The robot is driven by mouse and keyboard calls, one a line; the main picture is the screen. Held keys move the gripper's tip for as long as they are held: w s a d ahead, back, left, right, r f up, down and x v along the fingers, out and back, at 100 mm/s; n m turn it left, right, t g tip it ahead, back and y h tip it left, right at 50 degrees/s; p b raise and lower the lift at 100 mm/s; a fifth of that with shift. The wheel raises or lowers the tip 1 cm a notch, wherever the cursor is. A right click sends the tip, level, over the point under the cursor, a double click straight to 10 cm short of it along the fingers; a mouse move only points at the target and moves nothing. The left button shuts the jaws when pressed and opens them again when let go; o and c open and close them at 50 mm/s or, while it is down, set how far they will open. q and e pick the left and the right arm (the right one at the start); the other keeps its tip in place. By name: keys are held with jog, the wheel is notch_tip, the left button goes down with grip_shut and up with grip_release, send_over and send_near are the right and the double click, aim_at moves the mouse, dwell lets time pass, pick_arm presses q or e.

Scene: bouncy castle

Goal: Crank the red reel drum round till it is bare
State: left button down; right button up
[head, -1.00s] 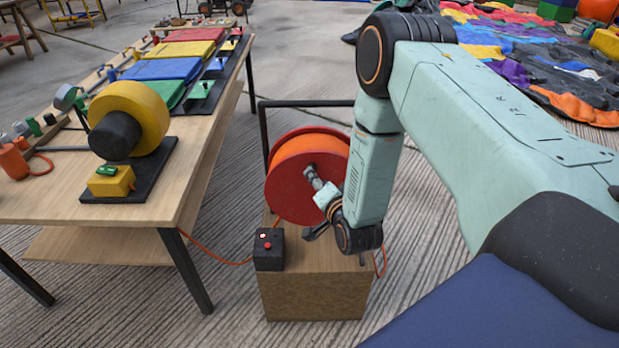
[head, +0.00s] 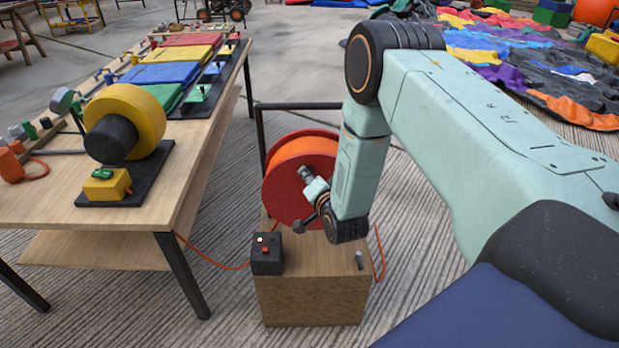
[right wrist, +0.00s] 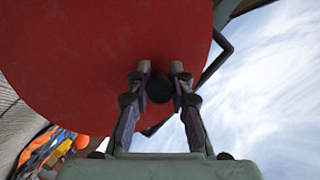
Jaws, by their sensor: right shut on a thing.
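The red reel drum (head: 284,195) stands upright on a wooden box (head: 312,295), with orange line or hose (head: 312,146) wound between its flanges. My right gripper (head: 306,176) is in front of the drum's near face, at its middle part. In the right wrist view the two fingers (right wrist: 160,76) are shut on either side of a dark round knob (right wrist: 159,90), which looks like the crank handle. The red face (right wrist: 95,70) fills much of that view. The rest of the crank is largely hidden by the gripper. My left gripper is not in view.
A black frame (head: 300,106) rises behind the drum. A wooden table (head: 205,165) with a yellow wheel (head: 140,115) stands at left. Orange cord (head: 215,262) hangs between.

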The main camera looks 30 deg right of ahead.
grip_shut()
jog(key=shift+f, duration=0.1)
dwell(0.4)
